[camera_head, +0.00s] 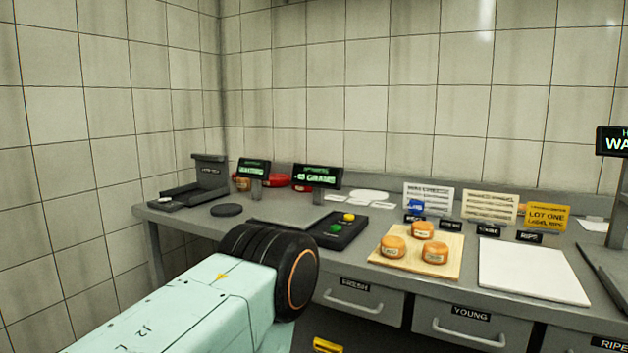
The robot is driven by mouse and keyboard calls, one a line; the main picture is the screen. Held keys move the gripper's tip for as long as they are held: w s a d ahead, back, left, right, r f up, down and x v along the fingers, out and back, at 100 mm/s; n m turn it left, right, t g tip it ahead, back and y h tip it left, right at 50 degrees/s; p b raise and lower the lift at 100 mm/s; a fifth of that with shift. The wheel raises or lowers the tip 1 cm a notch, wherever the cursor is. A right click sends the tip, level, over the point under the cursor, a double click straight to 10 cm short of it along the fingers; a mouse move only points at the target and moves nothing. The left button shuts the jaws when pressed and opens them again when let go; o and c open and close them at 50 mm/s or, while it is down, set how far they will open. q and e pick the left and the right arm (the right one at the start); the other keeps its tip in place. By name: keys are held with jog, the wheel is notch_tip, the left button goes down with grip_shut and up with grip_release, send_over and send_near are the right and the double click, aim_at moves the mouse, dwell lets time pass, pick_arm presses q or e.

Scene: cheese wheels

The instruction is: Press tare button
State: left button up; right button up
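A black button panel (322,238) sits on the grey counter in the middle of the head view. It carries a green button (336,228) and a yellow button (349,216); I cannot read which is the tare button. A green-lit display (317,177) stands behind the panel, showing a reading in grams. A flat grey plate, partly hidden, lies left of the panel. My own mint-green arm link and black joint cover the lower middle, in front of the counter and below the panel. Neither of my grippers can be seen.
Three orange cheese wheels (422,230) sit on a wooden board (447,263) right of the panel. A white sheet (532,271) lies farther right. A dark device (199,181), a second display (254,168) and a black disc (227,210) are left. Drawers (459,330) line the front.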

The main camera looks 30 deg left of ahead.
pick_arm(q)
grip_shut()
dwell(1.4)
